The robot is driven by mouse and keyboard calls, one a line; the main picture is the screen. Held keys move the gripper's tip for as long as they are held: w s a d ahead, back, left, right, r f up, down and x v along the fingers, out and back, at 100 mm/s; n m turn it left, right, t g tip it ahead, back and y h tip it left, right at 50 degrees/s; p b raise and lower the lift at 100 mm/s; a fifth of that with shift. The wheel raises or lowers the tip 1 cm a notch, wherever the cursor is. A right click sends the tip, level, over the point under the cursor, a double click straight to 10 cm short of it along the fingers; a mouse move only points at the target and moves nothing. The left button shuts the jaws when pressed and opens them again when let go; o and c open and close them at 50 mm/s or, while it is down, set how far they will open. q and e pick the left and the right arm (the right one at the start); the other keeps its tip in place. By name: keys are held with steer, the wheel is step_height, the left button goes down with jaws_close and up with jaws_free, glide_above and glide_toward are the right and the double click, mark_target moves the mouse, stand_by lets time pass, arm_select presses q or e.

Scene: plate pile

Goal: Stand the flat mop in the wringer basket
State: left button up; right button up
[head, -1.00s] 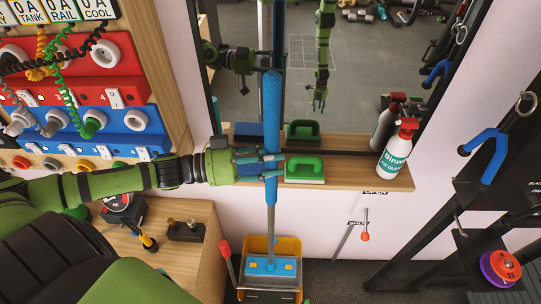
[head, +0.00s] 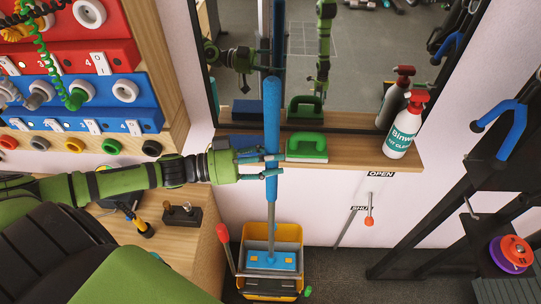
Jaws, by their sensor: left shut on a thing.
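The flat mop has a long blue-gripped handle (head: 271,112) and a flat blue head (head: 258,259) with orange patches. My left gripper (head: 271,164) is shut around the handle, which stands nearly upright. The mop head is seen within the outline of the yellow wringer bucket (head: 291,231) on the floor. The basket is partly hidden by the mop head, and I cannot tell whether the head rests on its bottom. My right gripper is not in view.
A wooden ledge (head: 350,153) under a mirror (head: 350,75) holds a green-handled block (head: 306,147) close beside the mop handle and a spray bottle (head: 405,128). A red-tipped lever (head: 223,235) rises at the bucket's left. A wooden cabinet (head: 185,245) stands left; a dark rack stands right.

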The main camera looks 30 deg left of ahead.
arm_select(q)
steer(key=shift+f+b, duration=0.35)
steer(key=shift+f, duration=0.25)
stand_by(0.7)
steer(key=o, duration=1.3)
steer(key=shift+o, duration=0.2)
steer(key=shift+f, duration=0.15)
steer(key=v, duration=1.2)
